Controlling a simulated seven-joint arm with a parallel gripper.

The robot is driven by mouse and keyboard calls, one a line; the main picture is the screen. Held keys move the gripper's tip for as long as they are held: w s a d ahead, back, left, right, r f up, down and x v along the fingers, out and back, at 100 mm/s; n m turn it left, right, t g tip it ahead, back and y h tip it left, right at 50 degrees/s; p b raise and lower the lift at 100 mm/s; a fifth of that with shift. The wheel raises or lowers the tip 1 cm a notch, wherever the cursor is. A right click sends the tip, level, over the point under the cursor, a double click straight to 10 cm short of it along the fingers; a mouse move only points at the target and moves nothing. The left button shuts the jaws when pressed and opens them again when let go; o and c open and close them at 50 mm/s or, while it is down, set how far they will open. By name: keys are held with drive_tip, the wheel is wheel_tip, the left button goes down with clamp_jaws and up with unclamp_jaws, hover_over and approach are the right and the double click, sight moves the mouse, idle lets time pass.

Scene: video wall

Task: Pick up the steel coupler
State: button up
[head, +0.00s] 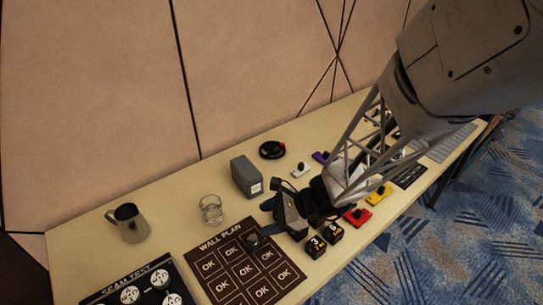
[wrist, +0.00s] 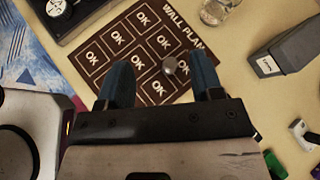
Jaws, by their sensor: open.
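A small round grey metal piece, which looks like the steel coupler (head: 253,239), sits on the brown wall plan board (head: 216,285), over one of its OK squares. In the wrist view the coupler (wrist: 170,66) shows between the two blue fingertips, a little right of the middle of the gap. My gripper (head: 268,217) is open with nothing between its fingers. It is close to the board's upper right corner in the head view. The exact height of the fingertips above the board cannot be told.
A glass (head: 211,210) and a grey box (head: 247,177) stand behind the board. A metal mug (head: 128,223) is at the left, near the seam test panel (head: 140,289). Black numbered blocks (head: 324,239) and a red piece (head: 357,216) lie right of my gripper.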

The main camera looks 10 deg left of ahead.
sight(254, 238)
drive_tip(key=a+f+m, duration=0.1)
drive_tip(key=w+f+m, duration=0.1)
drive_tip(key=f, duration=0.1)
drive_tip(key=a+f+m+t, duration=0.1)
drive_tip(key=shift+w+a+f+y, duration=0.25)
drive_tip(key=shift+w+a+y, duration=0.05)
drive_tip(key=shift+w+y, duration=0.1)
drive_tip(key=shift+f, duration=0.1)
drive_tip(key=shift+f, duration=1.85)
drive_tip(key=shift+f, duration=1.15)
drive_tip(key=shift+a+f, duration=0.4)
drive_tip(key=shift+f, duration=0.2)
drive_tip(key=shift+x, duration=1.05)
